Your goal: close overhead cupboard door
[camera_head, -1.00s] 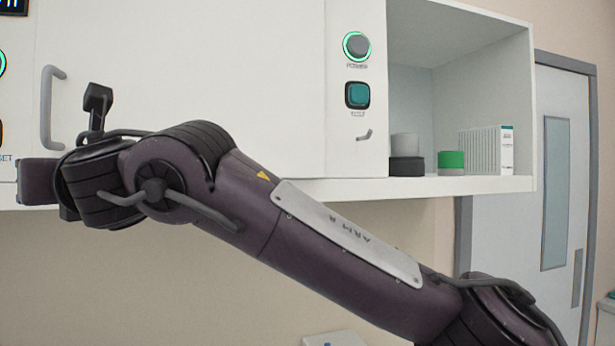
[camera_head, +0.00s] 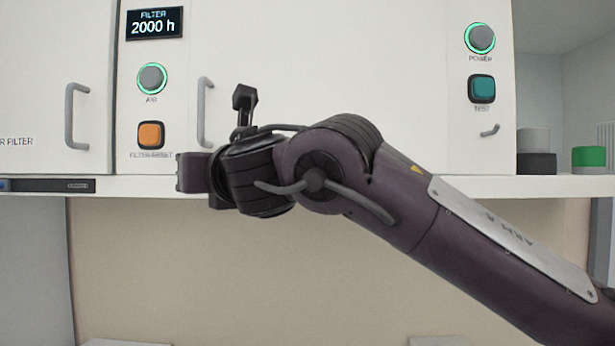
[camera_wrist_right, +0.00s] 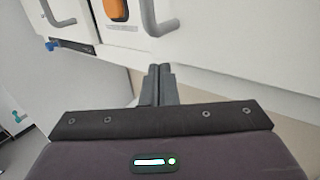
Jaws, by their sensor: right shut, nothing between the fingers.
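The overhead cupboard's wide white door (camera_head: 340,70) has a grey bar handle (camera_head: 205,112) near its left edge. The door looks flush with the panels beside it. A second white door (camera_head: 40,70) at the left has its own grey handle (camera_head: 77,115) and also looks shut. My right gripper (camera_head: 190,172) is at the cupboard's lower edge, just below the wide door's handle. In the right wrist view its fingers (camera_wrist_right: 158,85) are together and empty, in front of the lower cupboard edge; I cannot tell whether they touch it. My left gripper is out of view.
A panel with a filter display (camera_head: 154,23), a green-ringed button (camera_head: 152,78) and an orange button (camera_head: 151,135) stands between the doors. An open shelf at the right holds a green-topped container (camera_head: 588,158) and grey-black ones. The wall below is clear.

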